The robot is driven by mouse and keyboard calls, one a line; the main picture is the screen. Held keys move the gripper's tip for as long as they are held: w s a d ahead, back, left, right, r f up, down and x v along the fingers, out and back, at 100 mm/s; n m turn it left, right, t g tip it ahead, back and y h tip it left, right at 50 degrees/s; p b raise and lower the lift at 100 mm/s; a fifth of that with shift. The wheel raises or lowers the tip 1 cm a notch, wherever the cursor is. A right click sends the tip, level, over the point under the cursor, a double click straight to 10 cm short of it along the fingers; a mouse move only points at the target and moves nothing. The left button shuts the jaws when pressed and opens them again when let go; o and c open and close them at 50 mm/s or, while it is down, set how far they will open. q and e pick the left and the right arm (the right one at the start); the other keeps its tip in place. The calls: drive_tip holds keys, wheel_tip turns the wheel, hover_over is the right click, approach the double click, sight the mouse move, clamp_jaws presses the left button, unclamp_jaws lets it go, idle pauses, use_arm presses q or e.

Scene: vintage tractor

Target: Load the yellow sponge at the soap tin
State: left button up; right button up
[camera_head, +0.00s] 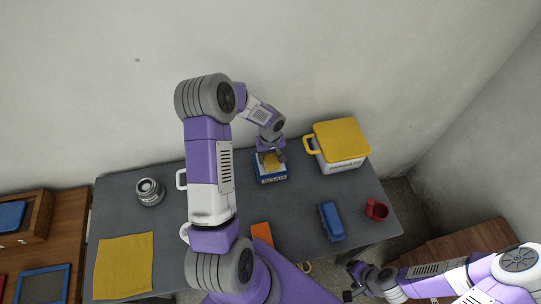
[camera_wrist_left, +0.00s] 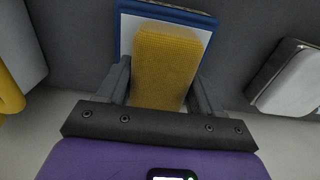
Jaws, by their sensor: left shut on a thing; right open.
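The yellow sponge (camera_head: 271,163) is between the fingers of my left gripper (camera_head: 270,153). In the left wrist view the sponge (camera_wrist_left: 165,68) is upright in the picture with one finger on each side. The blue soap tin (camera_head: 271,178), with white lettering on its front, stands on the grey table directly below. Its blue rim and pale inside (camera_wrist_left: 126,38) show around the sponge's far end. I cannot tell whether the sponge touches the tin's bottom. My right gripper (camera_head: 355,281) is open and empty, low in front of the table's right part.
A white box with a yellow lid (camera_head: 338,140) stands right of the tin. A blue object (camera_head: 331,221), a red mug (camera_head: 376,209) and an orange block (camera_head: 262,233) lie nearer. A metal jar (camera_head: 150,192) and yellow cloth (camera_head: 124,266) are at left. My left arm hides the table's middle.

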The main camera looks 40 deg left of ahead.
use_arm(q)
drive_tip(key=shift+f+b, duration=0.5)
drive_tip(key=shift+b, duration=0.1)
idle(1.6)
drive_tip(key=shift+r, duration=0.1)
drive_tip(key=shift+r+p, duration=2.15)
drive_tip(key=shift+r, duration=1.35)
